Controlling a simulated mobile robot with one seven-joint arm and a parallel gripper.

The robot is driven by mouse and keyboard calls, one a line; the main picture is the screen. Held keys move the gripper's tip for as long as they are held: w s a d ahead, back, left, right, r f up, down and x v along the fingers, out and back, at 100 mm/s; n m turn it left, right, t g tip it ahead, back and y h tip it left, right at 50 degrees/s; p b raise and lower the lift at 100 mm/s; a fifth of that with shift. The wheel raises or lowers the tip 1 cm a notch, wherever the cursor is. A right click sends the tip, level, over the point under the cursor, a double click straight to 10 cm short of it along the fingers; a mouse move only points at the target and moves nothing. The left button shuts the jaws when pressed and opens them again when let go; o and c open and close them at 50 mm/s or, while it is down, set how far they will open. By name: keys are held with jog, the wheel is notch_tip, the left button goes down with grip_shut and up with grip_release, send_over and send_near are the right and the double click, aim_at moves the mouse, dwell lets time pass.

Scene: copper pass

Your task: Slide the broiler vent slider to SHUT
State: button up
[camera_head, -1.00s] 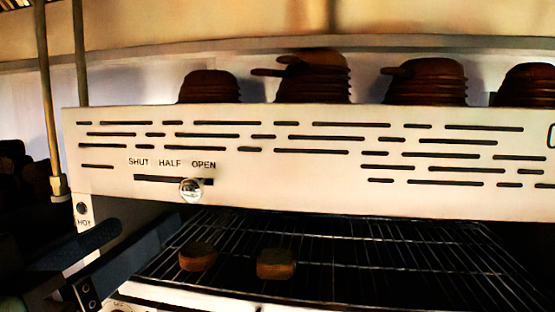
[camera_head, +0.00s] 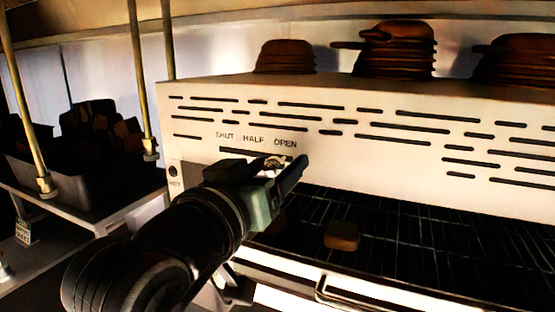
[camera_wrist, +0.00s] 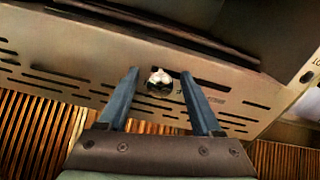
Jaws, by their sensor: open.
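The broiler's pale slotted front panel (camera_head: 380,125) carries the labels SHUT, HALF and OPEN above a dark slider slot (camera_head: 235,151). The round shiny slider knob (camera_head: 275,162) stands between HALF and OPEN, nearer OPEN, partly hidden by my gripper. My gripper (camera_head: 277,164) is open in front of the panel, its fingers at the knob. In the wrist view, the knob (camera_wrist: 160,83) shows between the two blue fingers of my gripper (camera_wrist: 160,72), with a gap on each side. I cannot tell how far the fingertips reach around it.
A wire rack (camera_head: 420,240) with a brown block (camera_head: 342,235) lies below the panel. A front handle bar (camera_head: 350,298) sticks out low. Stacked brown pots (camera_head: 395,50) stand on top. A shelf with a dark bin (camera_head: 85,165) and hanging rods are at the left.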

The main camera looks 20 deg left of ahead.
grip_shut()
dwell(0.3)
dwell(1.1)
